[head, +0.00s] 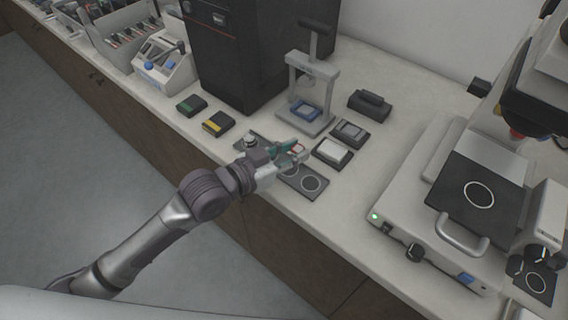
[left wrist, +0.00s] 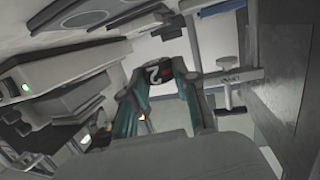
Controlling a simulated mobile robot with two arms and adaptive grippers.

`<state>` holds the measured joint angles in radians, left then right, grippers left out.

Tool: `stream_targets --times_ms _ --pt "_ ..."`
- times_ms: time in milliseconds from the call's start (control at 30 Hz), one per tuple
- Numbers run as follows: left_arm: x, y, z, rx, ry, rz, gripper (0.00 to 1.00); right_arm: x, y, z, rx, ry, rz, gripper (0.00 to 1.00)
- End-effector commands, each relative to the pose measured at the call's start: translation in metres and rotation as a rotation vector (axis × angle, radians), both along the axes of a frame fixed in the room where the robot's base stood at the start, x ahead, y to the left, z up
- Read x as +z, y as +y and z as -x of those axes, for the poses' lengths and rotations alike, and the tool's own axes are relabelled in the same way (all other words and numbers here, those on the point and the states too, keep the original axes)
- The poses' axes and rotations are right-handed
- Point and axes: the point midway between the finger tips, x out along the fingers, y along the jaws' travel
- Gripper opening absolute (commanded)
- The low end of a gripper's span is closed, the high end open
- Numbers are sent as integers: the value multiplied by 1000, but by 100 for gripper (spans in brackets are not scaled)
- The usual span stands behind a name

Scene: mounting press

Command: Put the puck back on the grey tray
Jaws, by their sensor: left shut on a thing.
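My left gripper (head: 293,149) is shut on the puck, just above the grey tray in the head view. In the left wrist view the green fingers (left wrist: 160,92) close on both sides of the puck (left wrist: 154,73), which shows a dark face with a white mark and a bit of red. In the head view the puck is mostly hidden by the fingers. The grey tray (head: 322,184) is a long dark strip with ringed spots along the counter's front; my gripper covers its middle. A small metallic piece (head: 250,140) sits at its left end. My right gripper is out of view.
A small hand press (head: 318,65) stands behind the tray with a blue pad on its base. A white-topped block (head: 333,151) and dark blocks (head: 350,132) lie right of it. A large machine (head: 420,200) fills the right. Green and yellow-marked boxes (head: 218,124) lie left.

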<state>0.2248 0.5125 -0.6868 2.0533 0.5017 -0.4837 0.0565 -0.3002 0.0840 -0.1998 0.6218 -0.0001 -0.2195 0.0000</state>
Motion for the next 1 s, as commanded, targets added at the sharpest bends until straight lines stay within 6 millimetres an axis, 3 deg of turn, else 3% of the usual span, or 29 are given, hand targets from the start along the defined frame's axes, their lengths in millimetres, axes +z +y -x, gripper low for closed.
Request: stream_targets --times_ms 167,500,900,933,1000 --pt "-11 18 -1 0 0 0 5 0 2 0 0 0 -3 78" --pt "-50 19 -1 0 0 1 5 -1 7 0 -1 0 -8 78" --pt "-56 19 -1 0 0 0 5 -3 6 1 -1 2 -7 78" --pt "-56 19 -1 0 0 0 31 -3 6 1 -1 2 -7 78" --pt "-55 19 -1 0 0 0 42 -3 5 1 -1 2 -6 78"
